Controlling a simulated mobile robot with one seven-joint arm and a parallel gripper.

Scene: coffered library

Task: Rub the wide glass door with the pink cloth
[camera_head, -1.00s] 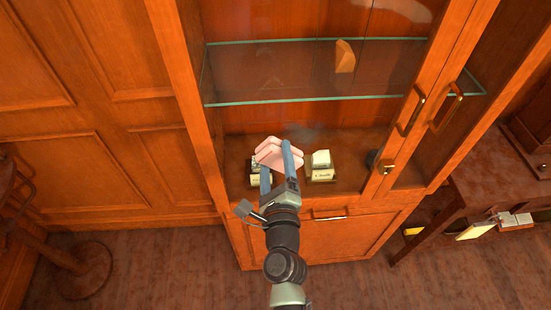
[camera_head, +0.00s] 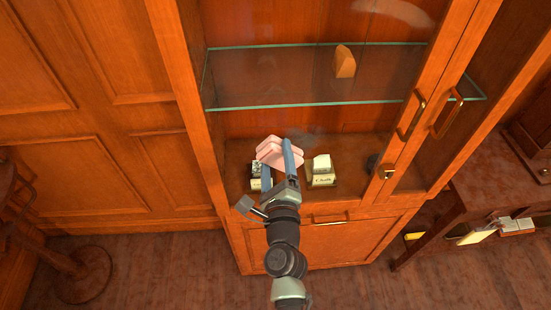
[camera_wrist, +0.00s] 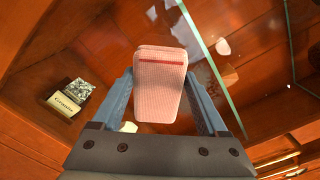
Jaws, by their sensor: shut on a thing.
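The pink cloth (camera_head: 280,152) is a folded, ribbed pad with a red stripe near its top in the wrist view (camera_wrist: 160,85). My gripper (camera_head: 279,163) is shut on it, one finger along each side. The wide glass door (camera_head: 300,75) is the left pane of the wooden cabinet, with a brass handle (camera_head: 412,113) on its right frame. The cloth is in front of its lower part; I cannot tell whether it touches the glass. A pale streak shows near the pane's top right and a greyish smear just right of the cloth.
Behind the glass are a glass shelf (camera_head: 270,104) with an orange stone (camera_head: 345,62), and labelled samples (camera_head: 321,172) on the cabinet floor. A narrower door with its own handle (camera_head: 448,113) is at right. A wooden table (camera_head: 480,190) stands right; a stool (camera_head: 80,270) stands left.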

